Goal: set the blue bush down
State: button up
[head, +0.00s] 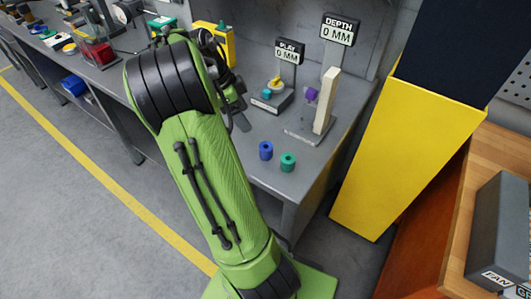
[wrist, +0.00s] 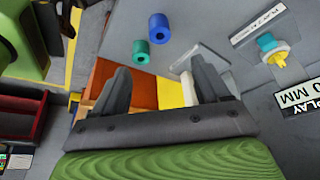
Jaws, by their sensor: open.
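The blue bush (head: 265,151) stands on the grey bench near its front edge, just left of a green bush (head: 288,162). In the wrist view the blue bush (wrist: 159,28) and the green bush (wrist: 141,52) are side by side, beyond my fingertips. My gripper (wrist: 160,80) is open, with nothing between its fingers. It is apart from the blue bush. In the head view my green arm hides most of the gripper.
The PLAY gauge (head: 288,52) stands behind, with a teal and yellow part at its base. The DEPTH gauge (head: 340,30) is behind a cream upright post (head: 326,100) with a purple part beside it. A yellow cabinet (head: 400,150) stands right of the bench.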

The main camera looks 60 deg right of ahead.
aim_at(264, 146)
jog(key=b+x, duration=0.4)
jog(key=x, duration=1.1)
jog(key=shift+s+d+f, duration=0.1)
jog(key=shift+f, duration=0.25)
jog(key=shift+c, duration=0.4)
jog(key=shift+r, duration=0.1)
jog(key=c, duration=1.2)
